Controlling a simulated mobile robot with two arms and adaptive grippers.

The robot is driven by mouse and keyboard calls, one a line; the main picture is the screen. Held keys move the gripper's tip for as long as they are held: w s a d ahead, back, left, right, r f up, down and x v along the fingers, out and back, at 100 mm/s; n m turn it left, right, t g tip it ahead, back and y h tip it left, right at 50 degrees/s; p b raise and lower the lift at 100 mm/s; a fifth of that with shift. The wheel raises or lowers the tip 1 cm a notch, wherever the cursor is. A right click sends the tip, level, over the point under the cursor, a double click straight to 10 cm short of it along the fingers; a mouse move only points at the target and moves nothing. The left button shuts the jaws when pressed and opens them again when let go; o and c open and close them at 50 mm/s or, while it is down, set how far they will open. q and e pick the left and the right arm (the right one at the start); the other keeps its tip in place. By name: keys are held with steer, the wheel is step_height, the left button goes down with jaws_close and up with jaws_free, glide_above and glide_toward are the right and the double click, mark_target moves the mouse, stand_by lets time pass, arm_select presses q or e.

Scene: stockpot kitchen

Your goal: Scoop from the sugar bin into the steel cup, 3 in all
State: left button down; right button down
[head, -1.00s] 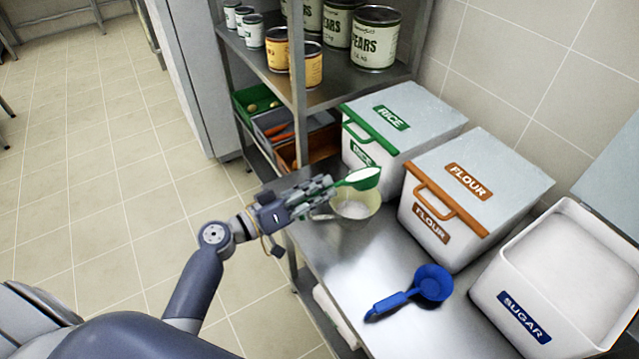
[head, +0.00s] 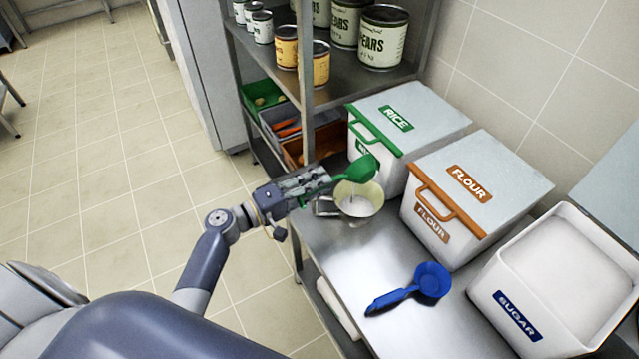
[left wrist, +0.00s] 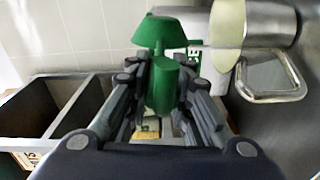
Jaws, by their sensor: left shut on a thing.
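My left gripper (head: 325,178) is shut on the handle of a green scoop (head: 368,168). The scoop is tilted over the steel cup (head: 375,212), and its hollow faces away from the head camera. White contents and a thin white streak below the scoop show in the cup. The left wrist view shows the scoop (left wrist: 160,85) between the fingers, with the cup's handle (left wrist: 271,76) to the right. The open sugar bin (head: 518,316), full of white sugar, stands at the right of the counter. My right gripper is not in view.
A blue scoop (head: 430,282) lies on the steel counter (head: 335,250). The closed flour bin (head: 480,185) and rice bin (head: 415,120) stand along the wall behind. A shelf with cans (head: 384,38) and crates is at the back left. The counter's front middle is clear.

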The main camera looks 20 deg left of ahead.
arm_select(q)
steer(key=n, duration=0.1)
steer(key=a+n, duration=0.1)
steer(key=n, duration=0.1)
steer(key=w+f+n, duration=0.1)
steer(key=shift+a, duration=0.25)
steer(key=shift+d, duration=0.1)
stand_by(0.3)
steer(key=m, duration=0.1)
steer(key=s+d+r+m, duration=0.1)
steer(key=m, duration=0.3)
steer(key=shift+s+d+r, duration=0.2)
steer(key=shift+d+r, duration=0.15)
steer(key=shift+d, duration=0.05)
steer(key=s+d+r+m, duration=0.2)
steer(key=d+r+m, duration=0.1)
steer(key=m, duration=1.2)
steer(key=shift+s+d+r+m, duration=0.3)
steer(key=shift+s+d+r, duration=0.1)
steer(key=shift+r, duration=0.25)
